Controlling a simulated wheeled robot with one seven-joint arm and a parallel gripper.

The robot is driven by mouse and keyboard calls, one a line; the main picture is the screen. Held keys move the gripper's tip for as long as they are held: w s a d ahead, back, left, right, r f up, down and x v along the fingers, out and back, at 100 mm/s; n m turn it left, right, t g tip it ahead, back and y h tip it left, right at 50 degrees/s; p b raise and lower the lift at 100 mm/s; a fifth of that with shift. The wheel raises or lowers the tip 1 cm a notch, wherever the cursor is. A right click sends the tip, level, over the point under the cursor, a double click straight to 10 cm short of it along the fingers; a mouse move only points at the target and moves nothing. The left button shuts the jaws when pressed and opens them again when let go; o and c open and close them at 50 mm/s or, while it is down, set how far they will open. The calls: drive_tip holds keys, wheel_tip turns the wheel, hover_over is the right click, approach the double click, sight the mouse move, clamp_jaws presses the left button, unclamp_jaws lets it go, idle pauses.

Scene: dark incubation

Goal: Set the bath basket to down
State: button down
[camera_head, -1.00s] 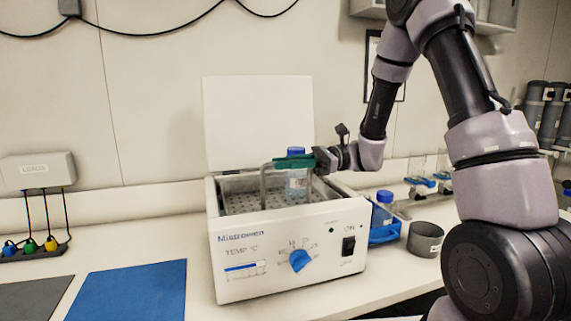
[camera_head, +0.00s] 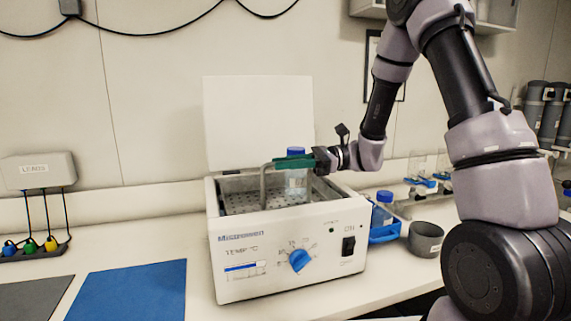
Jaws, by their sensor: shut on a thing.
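The water bath (camera_head: 290,240) is a white box with a blue dial, and its lid (camera_head: 258,122) stands open at the back. Inside it sits a perforated metal basket (camera_head: 245,203). A grey bent handle (camera_head: 263,185) rises from the basket at the left, with a green grip (camera_head: 294,162) across its top. My gripper (camera_head: 312,160) reaches in from the right and is shut on the green grip. A clear bottle with a blue cap (camera_head: 296,151) stands in the bath behind the handle. The fingertips are small and partly hidden by the grip.
A blue rack with a blue-capped bottle (camera_head: 384,196) and a grey bowl (camera_head: 425,239) stand right of the bath. A blue mat (camera_head: 130,290) lies to the left. A leads box (camera_head: 38,170) is at the far left. The bench between mat and bath is narrow.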

drive_tip(key=shift+f, duration=0.15)
wheel_tip(320, 180, down, 4)
drive_tip(key=shift+r, duration=0.15)
drive_tip(key=c, duration=0.9)
unclamp_jaws()
drive_tip(key=shift+d, duration=0.15)
drive_tip(key=v, duration=1)
drive_tip(key=shift+w+d+r, duration=0.1)
drive_tip(key=shift+d, duration=0.2)
